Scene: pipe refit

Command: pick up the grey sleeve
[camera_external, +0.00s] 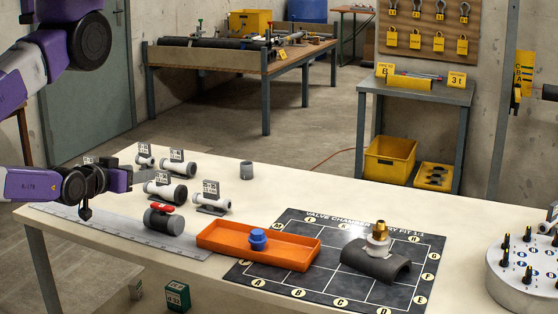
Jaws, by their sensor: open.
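A small grey sleeve (246,170) stands upright on the table behind the orange tray, apart from the other parts. My gripper (86,212) is at the left, above the table's left end and the grey ruler strip. Its dark fingers point down and look empty. It is well to the left of the sleeve and not touching it. A larger dark grey half-pipe piece (375,262) with a brass and white fitting (379,238) lies on the black mat.
An orange tray (215,243) holds a blue cap (258,239). The black mat (290,230) lies to its right. Several white pipe fittings (178,168) with tags and a red-handled valve (163,220) stand at the left. A round grey stand (520,288) is at the right. Bare tabletop surrounds the sleeve.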

